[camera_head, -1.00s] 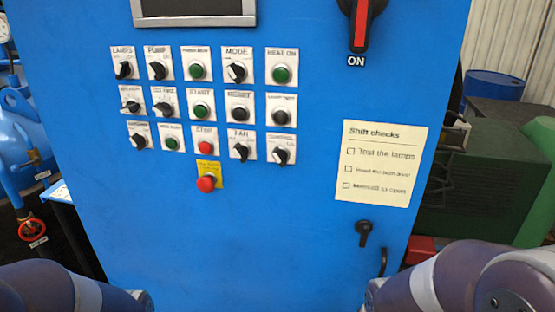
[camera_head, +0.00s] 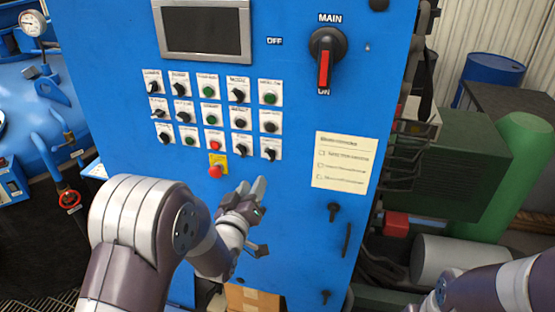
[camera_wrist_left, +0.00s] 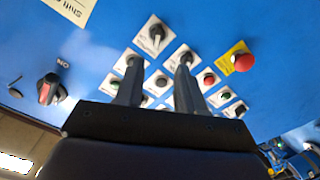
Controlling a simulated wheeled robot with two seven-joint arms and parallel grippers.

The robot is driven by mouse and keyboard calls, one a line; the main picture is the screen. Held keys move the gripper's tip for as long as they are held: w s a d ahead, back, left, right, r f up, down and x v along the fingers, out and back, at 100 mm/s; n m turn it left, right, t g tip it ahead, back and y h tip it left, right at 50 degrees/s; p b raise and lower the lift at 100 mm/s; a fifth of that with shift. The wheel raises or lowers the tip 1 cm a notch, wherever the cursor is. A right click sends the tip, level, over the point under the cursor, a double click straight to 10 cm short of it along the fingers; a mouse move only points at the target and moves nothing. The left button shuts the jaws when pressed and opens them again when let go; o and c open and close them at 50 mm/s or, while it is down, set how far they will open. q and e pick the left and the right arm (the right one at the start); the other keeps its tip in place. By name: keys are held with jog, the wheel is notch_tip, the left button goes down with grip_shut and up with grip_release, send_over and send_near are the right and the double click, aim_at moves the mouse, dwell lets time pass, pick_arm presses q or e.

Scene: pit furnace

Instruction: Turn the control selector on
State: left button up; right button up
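The control selector is most likely the black knob on a white plate (camera_head: 270,154) at the lower right of the button grid; its label is too blurred to be sure. The same knob stands alone at the top of the grid in the left wrist view (camera_wrist_left: 156,36). My left gripper (camera_head: 252,186) is just below the grid, under and left of that knob, and apart from it. Its two fingers (camera_wrist_left: 158,78) are open with nothing between them. They point toward the panel, and the knob lies beyond their tips. My right gripper is out of view; only its arm shows.
A red emergency stop (camera_head: 215,170) on a yellow plate is close to my left gripper. Other knobs and buttons sit tightly around the selector. A paper sheet (camera_head: 343,160), a black door latch (camera_head: 334,212) and the red main switch (camera_head: 323,68) are farther right.

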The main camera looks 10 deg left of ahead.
aim_at(268, 157)
pick_arm(q)
jog(key=w+p, duration=0.1)
jog(key=w, duration=0.2)
jog(key=w+p, duration=0.2)
jog(key=w, duration=0.2)
jog(key=w+p, duration=0.1)
jog(key=w, duration=0.3)
jog(key=shift+w+d+p, duration=0.25)
jog(key=shift+p, duration=0.15)
jog(key=shift+s+d+r, duration=0.1)
jog(key=shift+s+d, duration=0.05)
jog(key=shift+s+d+r, duration=0.1)
jog(key=shift+c, duration=1.2)
grip_shut()
